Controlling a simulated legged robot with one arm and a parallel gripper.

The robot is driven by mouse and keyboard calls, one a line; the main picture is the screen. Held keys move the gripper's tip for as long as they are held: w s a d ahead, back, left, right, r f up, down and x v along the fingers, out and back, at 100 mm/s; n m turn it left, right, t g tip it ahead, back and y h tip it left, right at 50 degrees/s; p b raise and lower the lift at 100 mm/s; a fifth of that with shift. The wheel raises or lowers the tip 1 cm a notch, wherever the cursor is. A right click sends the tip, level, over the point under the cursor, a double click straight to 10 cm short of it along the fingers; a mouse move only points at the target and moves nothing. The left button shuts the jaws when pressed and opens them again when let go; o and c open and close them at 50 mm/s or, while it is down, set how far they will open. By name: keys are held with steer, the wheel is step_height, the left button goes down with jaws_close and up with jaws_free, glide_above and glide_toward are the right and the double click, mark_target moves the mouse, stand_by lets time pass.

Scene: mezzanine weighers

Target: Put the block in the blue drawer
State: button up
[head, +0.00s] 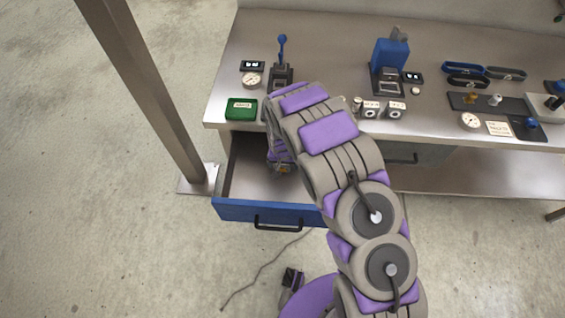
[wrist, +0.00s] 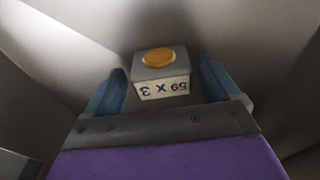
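The blue drawer (head: 238,209) is pulled out under the bench's left part, and its grey inside shows. My arm reaches down over the bench edge, with my gripper (head: 283,168) inside the drawer, mostly hidden by the arm in the head view. In the wrist view the block (wrist: 162,88) is grey with a round orange top and a white label that reads upside down. It sits between the two blue fingers of my gripper (wrist: 161,88), with a gap showing on each side. The fingers stand apart. The surface around the block is plain grey.
The bench (head: 330,30) above carries a green box (head: 241,108), gauges, a blue-handled press (head: 282,70), a blue device (head: 390,52) and small white-faced blocks (head: 384,110). A metal post (head: 150,90) stands left of the drawer. A cable (head: 262,268) lies on the floor.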

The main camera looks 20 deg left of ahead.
mark_target(283, 173)
steer(key=shift+o, duration=0.2)
steer(key=shift+d, duration=0.1)
steer(key=shift+r, duration=0.1)
step_height(283, 173, up, 12)
steer(key=s+p, duration=0.1)
steer(key=p, duration=0.2)
steer(key=shift+s+d, duration=0.15)
steer(key=shift+s, duration=0.2)
steer(key=s+d+r+m+g, duration=0.1)
steer(key=s+d+r, duration=0.3)
steer(key=d+r, duration=0.6)
steer(key=s+d+r+m, duration=0.1)
steer(key=s+d+r, duration=0.3)
steer(key=d+r, duration=0.65)
steer(key=s+d+r, duration=0.2)
steer(key=s+d, duration=0.1)
steer(key=s, duration=0.5)
steer(key=s+d+r+g, duration=0.1)
steer(key=s+d+r, duration=0.2)
steer(key=s, duration=0.4)
steer(key=s+d+r+g, duration=0.1)
steer(key=s+d+r, duration=0.2)
steer(key=s, duration=0.5)
steer(key=shift+s+d+m, duration=0.35)
steer(key=shift+d+m, duration=0.05)
steer(key=shift+d, duration=0.1)
